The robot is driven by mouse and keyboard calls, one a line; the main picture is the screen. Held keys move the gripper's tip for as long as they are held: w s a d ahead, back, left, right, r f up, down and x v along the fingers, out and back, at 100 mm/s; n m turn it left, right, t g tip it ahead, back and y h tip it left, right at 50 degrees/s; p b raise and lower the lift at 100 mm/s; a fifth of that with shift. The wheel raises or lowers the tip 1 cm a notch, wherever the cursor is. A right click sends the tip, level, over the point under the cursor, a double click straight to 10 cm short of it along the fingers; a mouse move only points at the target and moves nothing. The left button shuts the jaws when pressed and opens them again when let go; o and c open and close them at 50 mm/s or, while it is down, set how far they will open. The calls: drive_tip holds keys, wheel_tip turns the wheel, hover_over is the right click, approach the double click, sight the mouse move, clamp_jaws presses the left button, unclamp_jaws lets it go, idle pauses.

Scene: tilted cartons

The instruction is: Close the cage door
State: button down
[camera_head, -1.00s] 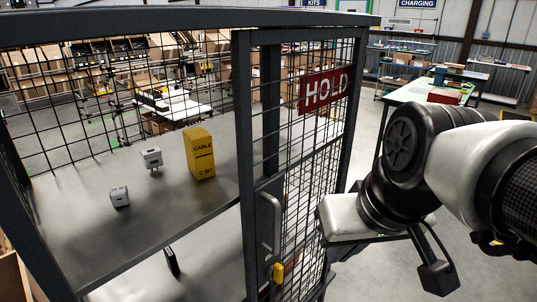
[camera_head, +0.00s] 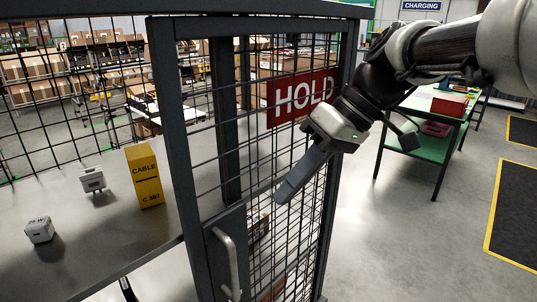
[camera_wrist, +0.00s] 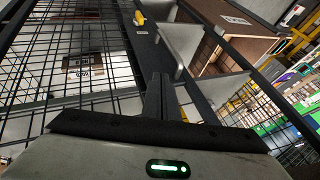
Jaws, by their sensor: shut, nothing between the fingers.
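The cage door (camera_head: 268,190) is a dark-framed wire mesh panel with a red HOLD sign (camera_head: 288,97). It stands at an angle, with its handle-side post (camera_head: 180,130) apart from the dark post behind it. A grey bar handle (camera_head: 228,262) is low on the door's left side. My gripper (camera_head: 283,195) is shut and empty, its dark fingers pointing down-left in front of the mesh. Whether they touch the door is unclear.
A green table (camera_head: 415,150) with a red bin (camera_head: 449,105) stands at right. The floor (camera_head: 410,235) between is clear.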

drive_tip(key=s+a+f, duration=0.2)
drive_tip(key=a+f, duration=0.4)
drive_tip(key=a, duration=0.1)
drive_tip(key=shift+s+f, duration=0.2)
